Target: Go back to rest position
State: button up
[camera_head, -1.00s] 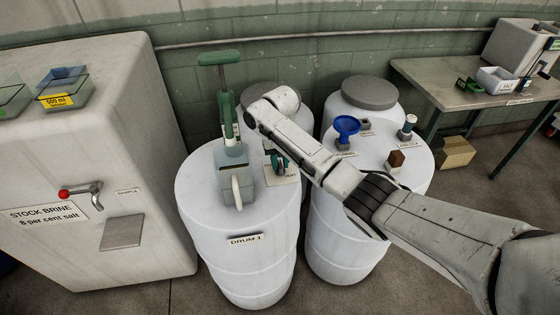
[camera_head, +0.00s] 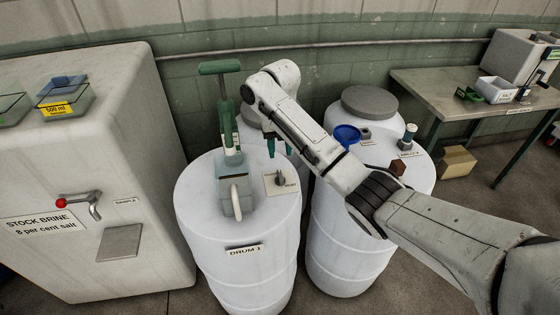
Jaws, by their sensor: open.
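My gripper (camera_head: 278,148) hangs at the end of my arm, above the back right of the top of drum 1 (camera_head: 205,185). Its green-tipped fingers point down, apart and empty. Below them a small label plate (camera_head: 288,190) with a dark grey knob (camera_head: 281,179) lies on the drum top. The gripper appears clear of the knob. A green-handled pump (camera_head: 222,100) with a grey body stands on the same drum, just left of my gripper. My wrist hides part of the drum behind.
A second white drum (camera_head: 340,255) stands to the right, carrying a blue funnel (camera_head: 347,135), a brown block (camera_head: 397,168) and a small bottle (camera_head: 410,134), partly behind my arm. A brine tank (camera_head: 150,200) stands left. A workbench (camera_head: 440,97) stands at the back right.

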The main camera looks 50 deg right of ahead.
jog(key=shift+r, duration=0.8)
